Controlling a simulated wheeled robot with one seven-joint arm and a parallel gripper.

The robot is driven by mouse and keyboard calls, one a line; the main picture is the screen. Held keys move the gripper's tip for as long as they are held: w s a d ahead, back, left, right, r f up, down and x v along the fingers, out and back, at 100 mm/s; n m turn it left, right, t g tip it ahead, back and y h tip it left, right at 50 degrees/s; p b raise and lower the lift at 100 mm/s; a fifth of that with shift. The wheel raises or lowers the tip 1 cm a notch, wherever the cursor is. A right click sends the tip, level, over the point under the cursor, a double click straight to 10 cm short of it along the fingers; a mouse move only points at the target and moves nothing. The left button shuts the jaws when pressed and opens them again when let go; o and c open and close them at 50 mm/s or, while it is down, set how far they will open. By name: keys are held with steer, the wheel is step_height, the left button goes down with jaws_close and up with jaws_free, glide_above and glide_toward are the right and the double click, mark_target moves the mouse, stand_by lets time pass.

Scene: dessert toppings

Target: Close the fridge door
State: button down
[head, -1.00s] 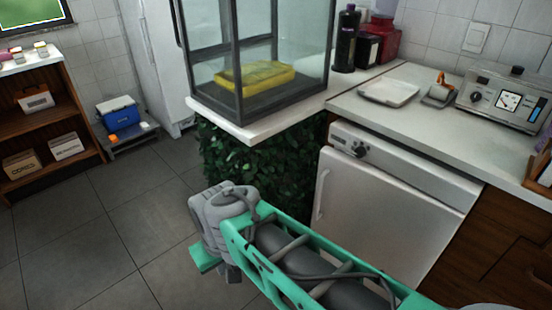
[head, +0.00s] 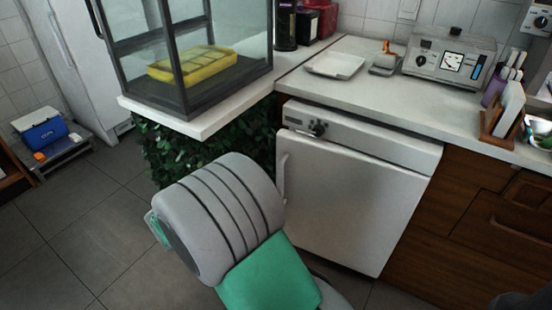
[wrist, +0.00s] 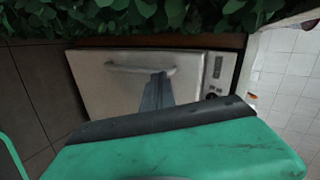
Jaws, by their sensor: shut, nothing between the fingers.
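A small white appliance (head: 352,190) that looks like a fridge stands under the counter, with a handle on its left side and a dark knob on top. A dark gap shows between its top and the counter; I cannot tell whether its door is fully shut. In the wrist view, the white door (wrist: 112,92) lies ahead, with its handle (wrist: 140,70) near my gripper (wrist: 157,82). My gripper is shut and empty, its tip overlapping the handle's end in that picture; I cannot tell whether they touch. In the head view my gripper does not show.
A glass case (head: 118,80) with a yellow block stands on the counter, left of the appliance, above green foliage (head: 190,152). A tall white cabinet or fridge (head: 85,70) stands at the back left. Wooden drawers (head: 480,215) adjoin on the right.

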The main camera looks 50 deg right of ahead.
mark_target(281, 151)
steer(key=d, duration=0.5)
steer(key=w+d+f+m+h+b, duration=0.1)
steer(key=d, duration=0.4)
steer(key=w+d+f+m, duration=0.1)
steer(key=d, duration=0.4)
steer(key=shift+f+b, duration=0.1)
steer(key=shift+b, duration=0.25)
steer(key=shift+d, duration=0.1)
